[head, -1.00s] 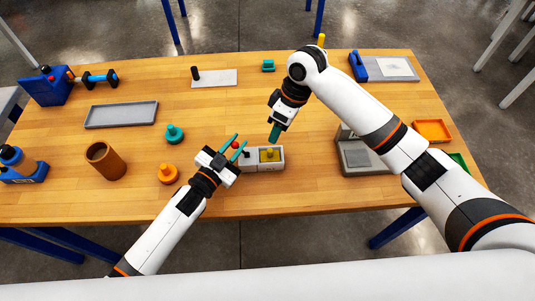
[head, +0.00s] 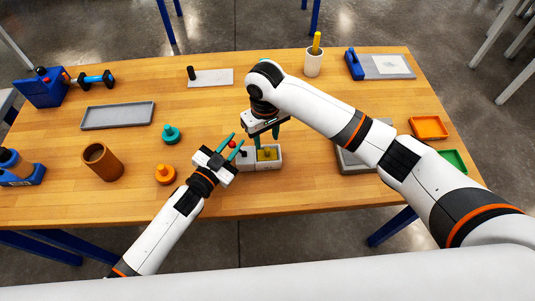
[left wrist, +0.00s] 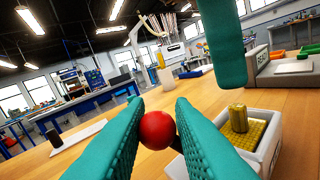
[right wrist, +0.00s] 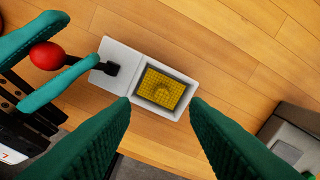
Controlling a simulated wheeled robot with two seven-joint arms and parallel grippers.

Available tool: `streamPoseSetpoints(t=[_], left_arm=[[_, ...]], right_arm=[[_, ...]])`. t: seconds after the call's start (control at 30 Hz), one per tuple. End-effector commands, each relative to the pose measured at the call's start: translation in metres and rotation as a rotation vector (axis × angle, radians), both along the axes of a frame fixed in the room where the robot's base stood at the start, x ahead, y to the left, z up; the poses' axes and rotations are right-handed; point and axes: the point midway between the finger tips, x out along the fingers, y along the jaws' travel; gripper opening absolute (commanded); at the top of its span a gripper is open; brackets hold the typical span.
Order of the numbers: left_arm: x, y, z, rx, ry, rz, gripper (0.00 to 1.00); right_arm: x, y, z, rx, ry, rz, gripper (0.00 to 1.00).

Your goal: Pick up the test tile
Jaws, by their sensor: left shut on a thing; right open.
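The bath is a pale box (head: 280,162) with a yellow gridded square piece (right wrist: 161,88) inside. A yellow ribbed knob (left wrist: 238,118) rises from that piece. I cannot tell for certain whether this piece is the test tile. My left gripper (head: 234,143) is shut on the red ball knob (left wrist: 157,130) of the lever at the box's left end; the ball also shows in the right wrist view (right wrist: 47,55). My right gripper (right wrist: 160,105) is open and empty above the box, its fingers on either side of the yellow piece in its own view.
A grey device (right wrist: 293,145) stands right of the bath, with orange (head: 430,127) and green (head: 454,160) trays beyond. A brown cup (head: 102,160), teal knob (head: 171,134) and orange knob (head: 165,175) stand left. Bare table lies behind the bath.

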Motion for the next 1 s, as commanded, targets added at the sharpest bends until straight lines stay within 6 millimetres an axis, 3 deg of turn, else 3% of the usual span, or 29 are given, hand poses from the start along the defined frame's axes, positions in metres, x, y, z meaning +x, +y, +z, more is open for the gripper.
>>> streamPoseSetpoints(t=[0.33, 0.67, 0.9, 1.0], left_arm=[[-0.001, 0.002, -0.006, 0.011, 0.009, 0.003, 0.00], [-0.001, 0.002, -0.006, 0.011, 0.010, 0.003, 0.00], [-0.002, 0.001, -0.007, 0.011, 0.010, 0.003, 0.00], [-0.002, 0.001, -0.007, 0.010, 0.011, 0.003, 0.00]], right_arm=[[-0.003, -0.004, -0.046, -0.001, 0.003, -0.001, 0.42], [-0.002, -0.004, -0.053, 0.001, 0.000, 0.001, 0.42], [-0.002, -0.004, -0.052, 0.001, 0.000, 0.001, 0.02], [-0.002, -0.003, -0.052, 0.001, 0.000, 0.001, 0.00]])
